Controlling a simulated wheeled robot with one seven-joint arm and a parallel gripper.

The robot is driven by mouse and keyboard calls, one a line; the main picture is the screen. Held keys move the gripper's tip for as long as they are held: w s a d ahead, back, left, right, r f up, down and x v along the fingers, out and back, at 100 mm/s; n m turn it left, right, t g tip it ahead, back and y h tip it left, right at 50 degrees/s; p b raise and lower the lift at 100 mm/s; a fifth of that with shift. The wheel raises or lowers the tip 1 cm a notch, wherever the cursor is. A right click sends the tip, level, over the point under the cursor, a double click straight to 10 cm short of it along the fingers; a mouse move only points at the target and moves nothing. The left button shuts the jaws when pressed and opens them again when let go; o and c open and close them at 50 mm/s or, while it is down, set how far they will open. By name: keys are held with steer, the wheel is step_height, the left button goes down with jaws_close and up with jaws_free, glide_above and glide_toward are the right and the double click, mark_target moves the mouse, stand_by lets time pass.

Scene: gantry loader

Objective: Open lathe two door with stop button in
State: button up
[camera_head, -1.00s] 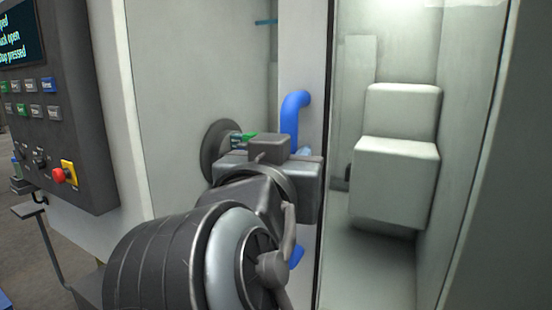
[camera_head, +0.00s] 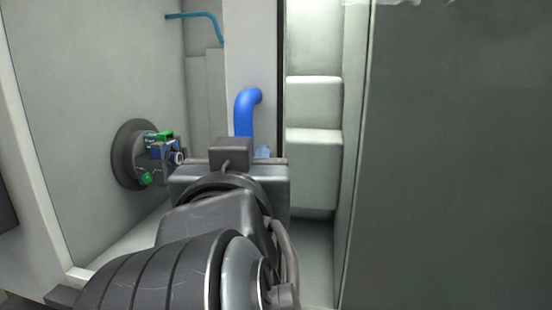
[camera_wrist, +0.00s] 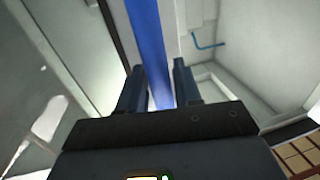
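The lathe door (camera_head: 253,50) is a pale upright frame with a blue bar handle (camera_head: 245,110). It stands partly open, with a gap on its left that shows the inside of the machine. My gripper (camera_head: 235,165) is at the handle, and my own wrist hides the handle's lower part and my fingers in the head view. In the wrist view the blue handle (camera_wrist: 148,35) runs between the two fingers of my gripper (camera_wrist: 160,85), which sit close on both sides of it. The stop button is not in view now.
Inside the opening at left is a round dark chuck (camera_head: 128,155) with a blue and green part at it. A pale stepped block (camera_head: 314,155) shows right of the door's edge. A wide grey panel (camera_head: 460,150) fills the right side.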

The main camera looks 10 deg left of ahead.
steer(key=shift+o, duration=0.9)
steer(key=s+b, duration=0.1)
steer(key=s, duration=0.6)
steer(key=shift+s+d, duration=0.4)
steer(key=d+f+n, duration=0.1)
steer(key=d+f, duration=0.2)
steer(key=f, duration=0.4)
steer(key=d+f+n, duration=0.2)
steer(key=d+f, duration=0.2)
steer(key=f, duration=0.3)
steer(key=s+d+f+g+y, duration=0.1)
steer(key=s+d+f, duration=0.35)
steer(key=f, duration=0.25)
steer(key=s+d+f+g, duration=0.1)
steer(key=s+d+f, duration=0.2)
steer(key=d+f, duration=0.35)
steer(key=s+d+m+h, duration=0.1)
steer(key=s+d, duration=0.2)
steer(key=s, duration=0.4)
steer(key=s+d+f+m+h, duration=0.1)
steer(key=s+d+m, duration=0.1)
steer(key=s+d, duration=0.2)
steer(key=s+d+f+m+g+h, duration=0.1)
steer(key=s+d, duration=0.2)
steer(key=s, duration=0.7)
steer(key=shift+d+f, duration=0.2)
steer(key=shift+d, duration=0.2)
